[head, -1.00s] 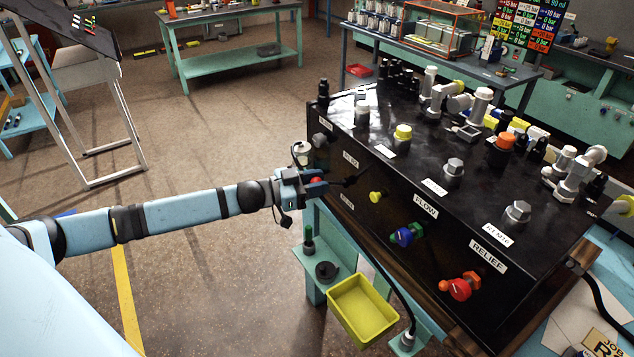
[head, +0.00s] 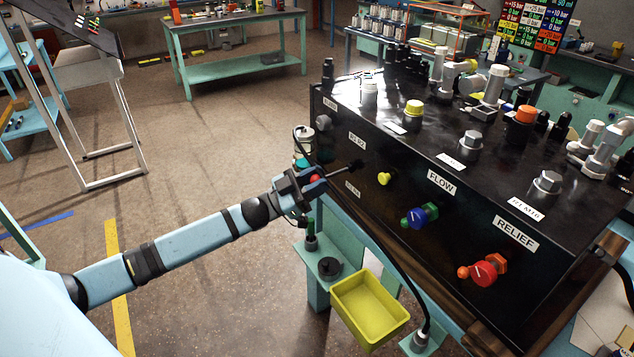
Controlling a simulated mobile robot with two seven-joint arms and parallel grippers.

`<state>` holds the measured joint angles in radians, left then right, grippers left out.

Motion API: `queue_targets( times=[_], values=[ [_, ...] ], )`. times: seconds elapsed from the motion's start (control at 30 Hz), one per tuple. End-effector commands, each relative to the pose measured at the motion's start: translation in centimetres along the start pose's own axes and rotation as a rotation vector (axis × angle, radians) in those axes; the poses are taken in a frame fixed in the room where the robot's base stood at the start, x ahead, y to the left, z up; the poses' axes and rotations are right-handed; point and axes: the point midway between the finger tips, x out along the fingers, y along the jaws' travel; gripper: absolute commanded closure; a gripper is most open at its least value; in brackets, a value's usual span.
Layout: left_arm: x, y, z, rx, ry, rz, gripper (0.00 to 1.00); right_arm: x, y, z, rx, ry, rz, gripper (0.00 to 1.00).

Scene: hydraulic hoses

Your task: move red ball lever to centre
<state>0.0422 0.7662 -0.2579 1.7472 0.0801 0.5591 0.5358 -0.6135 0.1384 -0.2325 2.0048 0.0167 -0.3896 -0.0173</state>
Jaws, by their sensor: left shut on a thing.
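The red ball (head: 315,178) of the lever sits between the fingertips of my left gripper (head: 313,180), which is shut on it. The dark lever rod (head: 340,170) runs from the ball to the front face of the black hydraulic block (head: 440,160). The fingers hide part of the ball. The lever comes out of the left part of the front face, left of the yellow knob (head: 384,178). My right gripper is not in view.
A blue knob (head: 417,216) and a red relief knob (head: 484,272) stick out of the front face. A yellow bin (head: 369,308) and a black hose (head: 392,268) are below. Fittings crowd the block's top. Open floor lies to the left.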

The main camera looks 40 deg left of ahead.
Motion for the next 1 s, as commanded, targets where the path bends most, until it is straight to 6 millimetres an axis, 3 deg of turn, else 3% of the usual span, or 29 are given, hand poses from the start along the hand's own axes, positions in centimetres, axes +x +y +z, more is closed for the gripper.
queue_targets(
  times=[0.1, 0.13, 0.2, 0.23, 0.5, 0.63, 1.0],
  values=[
    [0.0, 0.0, 0.0, 0.000, 0.000, 0.000, 1.00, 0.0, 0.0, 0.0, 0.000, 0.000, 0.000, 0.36],
    [0.0, 0.0, 0.0, 0.000, 0.000, 0.000, 0.63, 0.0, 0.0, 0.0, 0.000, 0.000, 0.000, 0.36],
    [0.0, 0.0, 0.0, 0.000, 0.000, 0.001, 0.46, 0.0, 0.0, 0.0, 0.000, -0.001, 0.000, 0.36],
    [0.0, 0.0, 0.0, 0.000, -0.001, 0.001, 0.44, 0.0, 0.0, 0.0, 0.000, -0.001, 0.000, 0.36],
    [-0.1, 0.0, 0.0, 0.000, -0.001, 0.001, 0.44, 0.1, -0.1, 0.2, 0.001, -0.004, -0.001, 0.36],
    [-1.1, 0.1, 0.2, -0.001, -0.004, 0.000, 0.44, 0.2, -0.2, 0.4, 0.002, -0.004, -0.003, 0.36],
    [-8.9, 0.1, 0.2, -0.001, -0.006, 0.001, 0.44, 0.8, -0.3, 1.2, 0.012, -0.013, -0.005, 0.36]
  ],
)
